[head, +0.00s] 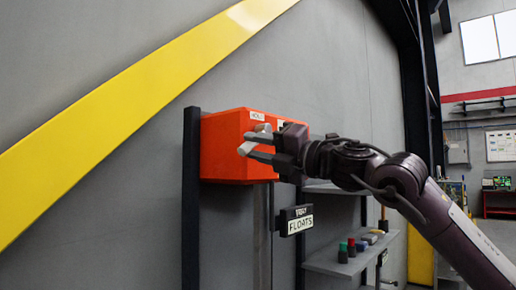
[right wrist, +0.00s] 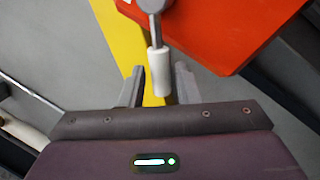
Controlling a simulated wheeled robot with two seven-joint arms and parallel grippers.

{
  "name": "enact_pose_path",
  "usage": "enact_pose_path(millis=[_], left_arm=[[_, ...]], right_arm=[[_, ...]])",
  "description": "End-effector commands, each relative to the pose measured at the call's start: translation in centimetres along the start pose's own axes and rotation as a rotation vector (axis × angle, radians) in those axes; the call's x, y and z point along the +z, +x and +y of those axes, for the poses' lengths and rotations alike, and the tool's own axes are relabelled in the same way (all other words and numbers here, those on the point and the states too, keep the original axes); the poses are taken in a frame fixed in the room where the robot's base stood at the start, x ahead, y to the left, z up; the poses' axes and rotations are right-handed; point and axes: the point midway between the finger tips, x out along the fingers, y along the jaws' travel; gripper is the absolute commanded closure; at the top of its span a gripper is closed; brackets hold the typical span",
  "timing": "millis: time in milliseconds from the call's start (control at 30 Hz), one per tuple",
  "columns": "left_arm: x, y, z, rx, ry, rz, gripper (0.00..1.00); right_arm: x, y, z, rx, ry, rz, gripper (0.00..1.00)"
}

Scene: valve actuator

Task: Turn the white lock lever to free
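The white lock lever (right wrist: 158,72) is a white cylindrical grip on a grey stem, on the face of the orange actuator box (right wrist: 225,30). The box (head: 222,150) hangs on the wall in the head view; the lever is hard to tell apart from my fingertips there. My right gripper (head: 262,146) is at the box's front face. In the right wrist view its two fingers (right wrist: 159,84) are apart, one on each side of the lever's white end, with gaps showing on both sides. My left gripper is not in view.
A grey shelf (head: 325,262) holds several small coloured items. A dark upright post (head: 191,200) stands left of the box. A yellow band (head: 120,105) crosses the wall.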

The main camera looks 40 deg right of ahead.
Motion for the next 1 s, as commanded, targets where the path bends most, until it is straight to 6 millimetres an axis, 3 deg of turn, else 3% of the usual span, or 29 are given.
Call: enact_pose_path(millis=[100,433,800,1000], left_arm=[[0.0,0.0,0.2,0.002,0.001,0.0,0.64],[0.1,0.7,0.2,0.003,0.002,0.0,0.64],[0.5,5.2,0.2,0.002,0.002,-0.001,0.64],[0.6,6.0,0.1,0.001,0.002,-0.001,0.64]], right_arm=[[0.0,0.0,0.0,0.0,0.0,0.001,0.59],[-0.1,-0.5,-0.2,0.0,-0.001,0.0,0.59],[-0.2,-6.1,-0.4,0.003,-0.002,-0.002,0.59],[-0.1,-7.7,-0.1,0.0,-0.001,0.001,0.59]])
